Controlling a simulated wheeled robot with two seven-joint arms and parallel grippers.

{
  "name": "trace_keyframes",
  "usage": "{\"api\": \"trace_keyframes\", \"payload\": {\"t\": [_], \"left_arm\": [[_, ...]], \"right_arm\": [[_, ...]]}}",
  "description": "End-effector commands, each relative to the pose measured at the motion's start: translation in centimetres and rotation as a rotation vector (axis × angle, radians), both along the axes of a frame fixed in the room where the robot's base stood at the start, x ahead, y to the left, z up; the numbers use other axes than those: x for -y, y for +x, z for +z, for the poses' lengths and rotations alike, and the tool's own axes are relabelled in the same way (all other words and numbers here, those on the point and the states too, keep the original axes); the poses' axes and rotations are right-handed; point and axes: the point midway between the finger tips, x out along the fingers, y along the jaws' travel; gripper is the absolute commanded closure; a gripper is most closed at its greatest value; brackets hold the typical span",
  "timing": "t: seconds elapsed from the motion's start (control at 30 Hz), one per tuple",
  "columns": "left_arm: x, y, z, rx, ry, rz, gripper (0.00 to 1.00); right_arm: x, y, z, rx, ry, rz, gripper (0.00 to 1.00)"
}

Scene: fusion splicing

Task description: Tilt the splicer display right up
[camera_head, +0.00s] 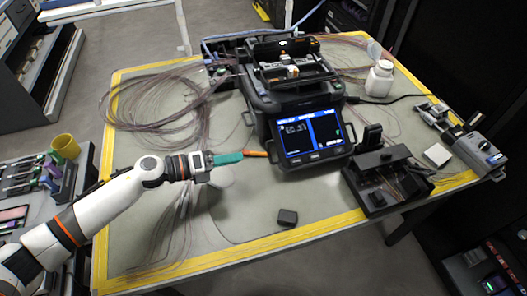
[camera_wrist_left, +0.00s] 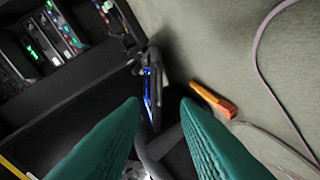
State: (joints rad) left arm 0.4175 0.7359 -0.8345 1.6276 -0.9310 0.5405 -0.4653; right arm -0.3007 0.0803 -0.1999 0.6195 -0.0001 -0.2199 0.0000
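The splicer (camera_head: 300,95) stands at the back middle of the mat, with its display (camera_head: 312,133) on its front side. The display is lit blue and leans back, its face toward the head camera. My left gripper (camera_head: 240,156) is to the left of the display, apart from it, its green fingers pointing right. In the left wrist view its two green fingers (camera_wrist_left: 160,104) stand apart with nothing held between them. The display shows edge-on with a blue glow (camera_wrist_left: 152,92) beyond the gap. My right gripper is not in view.
An orange-tipped tool (camera_head: 255,153) lies just beyond my left fingertips; it also shows in the wrist view (camera_wrist_left: 213,100). A black fixture (camera_head: 385,178) stands right of the display. A small black block (camera_head: 287,217) lies in front. Fibre coils (camera_head: 150,105) lie at left.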

Motion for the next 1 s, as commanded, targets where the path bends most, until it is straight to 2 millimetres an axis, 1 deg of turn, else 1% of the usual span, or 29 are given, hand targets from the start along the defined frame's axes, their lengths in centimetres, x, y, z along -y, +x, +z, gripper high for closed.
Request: {"api": "trace_keyframes", "payload": {"t": [0.03,0.2,0.3,0.43,0.6,0.87,0.9,0.97,1.0], "left_arm": [[1.1,0.4,0.1,0.001,-0.003,-0.001,0.72],[4.3,1.8,-0.7,0.001,-0.003,-0.001,0.72],[5.9,2.4,-1.0,0.001,-0.003,-0.001,0.72],[7.5,3.1,-1.5,0.002,-0.002,0.000,0.72],[8.4,3.5,-1.8,0.001,0.000,-0.001,0.72],[8.5,3.5,-1.9,0.001,0.000,0.001,0.72],[8.5,3.5,-1.9,0.001,0.000,0.001,0.73],[8.5,3.5,-1.9,0.001,0.000,0.001,0.83],[8.5,3.5,-1.9,0.001,0.000,0.001,0.90]], "right_arm": [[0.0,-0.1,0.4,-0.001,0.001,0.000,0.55],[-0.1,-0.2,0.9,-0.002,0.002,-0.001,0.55],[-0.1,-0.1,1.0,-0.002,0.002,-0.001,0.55],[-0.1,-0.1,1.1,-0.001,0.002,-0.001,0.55],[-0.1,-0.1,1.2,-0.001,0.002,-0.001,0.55],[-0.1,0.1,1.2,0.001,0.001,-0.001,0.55],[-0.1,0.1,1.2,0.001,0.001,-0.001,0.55],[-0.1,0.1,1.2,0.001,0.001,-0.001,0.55],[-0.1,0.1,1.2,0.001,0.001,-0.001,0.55]]}}
